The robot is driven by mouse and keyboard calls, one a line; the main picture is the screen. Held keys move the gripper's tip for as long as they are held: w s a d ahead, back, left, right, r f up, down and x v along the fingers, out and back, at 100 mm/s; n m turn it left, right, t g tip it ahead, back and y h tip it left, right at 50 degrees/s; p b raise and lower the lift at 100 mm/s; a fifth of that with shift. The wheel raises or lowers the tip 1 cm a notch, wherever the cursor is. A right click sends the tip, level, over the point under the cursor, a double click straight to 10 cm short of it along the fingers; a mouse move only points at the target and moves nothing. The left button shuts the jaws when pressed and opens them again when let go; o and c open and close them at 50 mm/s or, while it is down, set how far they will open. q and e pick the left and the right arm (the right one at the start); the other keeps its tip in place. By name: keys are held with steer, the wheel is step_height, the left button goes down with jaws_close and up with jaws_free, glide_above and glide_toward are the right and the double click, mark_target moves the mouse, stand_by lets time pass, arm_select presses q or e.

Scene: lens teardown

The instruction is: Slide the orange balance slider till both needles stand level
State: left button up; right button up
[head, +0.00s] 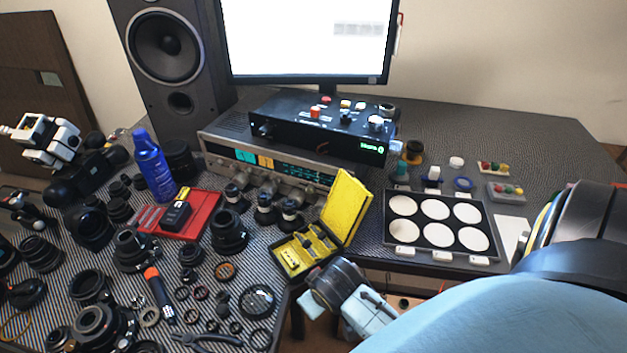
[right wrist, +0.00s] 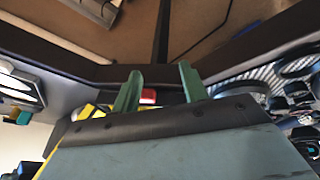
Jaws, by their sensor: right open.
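A grey receiver (head: 222,146) stands at the back of the table, with a lit teal meter (head: 246,156) and a lit orange meter (head: 266,162) on its front. Their needles are too small to read. I cannot make out an orange balance slider; the receiver's lower front is partly behind black lens parts and the raised yellow lid. My right gripper (head: 345,290) is low at the table's front edge, beside the yellow case and well in front of the receiver. In the right wrist view its green fingers (right wrist: 158,75) are apart and empty.
An open yellow case (head: 348,205) stands between my right gripper and the receiver. A black control box (head: 300,125) sits on the receiver. Several lenses, a blue spray can (head: 152,165) and a red tray (head: 205,205) crowd the left. A palette (head: 395,230) lies right.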

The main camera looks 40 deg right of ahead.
steer(key=w+d+r+m+t+h, duration=0.1)
steer(key=w+d+r+m+h, duration=0.15)
steer(key=w+d+r, duration=0.5)
steer(key=m+g+h, duration=0.1)
steer(key=m+h, duration=0.3)
steer(key=m, duration=0.7)
glide_toward(314, 109)
steer(key=b+x, duration=0.2)
steer(key=x, duration=0.5)
steer(key=shift+w+d+f, duration=0.1)
steer(key=shift+d+f, duration=0.1)
steer(key=shift+d, duration=0.1)
arm_select(q)
steer(key=shift+s+a+f, duration=0.25)
steer(key=shift+a+f, duration=0.1)
steer(key=shift+f, duration=0.3)
steer(key=shift+s+a+f, duration=0.2)
steer(key=shift+a+f, duration=0.15)
steer(key=shift+f, duration=0.25)
arm_select(e)
steer(key=shift+w+d+f, duration=0.2)
steer(key=shift+d+f, duration=0.2)
steer(key=shift+f, duration=0.05)
steer(key=shift+c, duration=0.3)
arm_select(q)
steer(key=shift+w, duration=0.15)
arm_select(e)
jaws_close()
